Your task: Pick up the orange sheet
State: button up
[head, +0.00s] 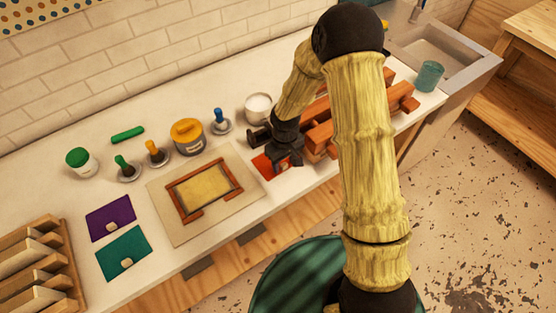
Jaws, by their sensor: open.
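The orange sheet (262,166) lies on the white counter, just right of the beige board. It is flat as far as I can see, and my gripper and wrist cover much of it. My gripper (280,168) is open and points down at the sheet from above. I cannot tell whether the fingertips touch it, and the space between them is hard to see.
A beige board (160,207) with a wooden frame (176,206) lies left of the sheet. A purple sheet (111,217) and a teal sheet (124,253) lie further left. Reddish wooden blocks (320,135) stand close right. Jars and handled stamps line the back.

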jog(key=shift+c, duration=0.2)
grip_shut()
notch_tip(320, 180, up, 18)
jog(key=b, duration=0.2)
dwell(0.3)
dwell(0.6)
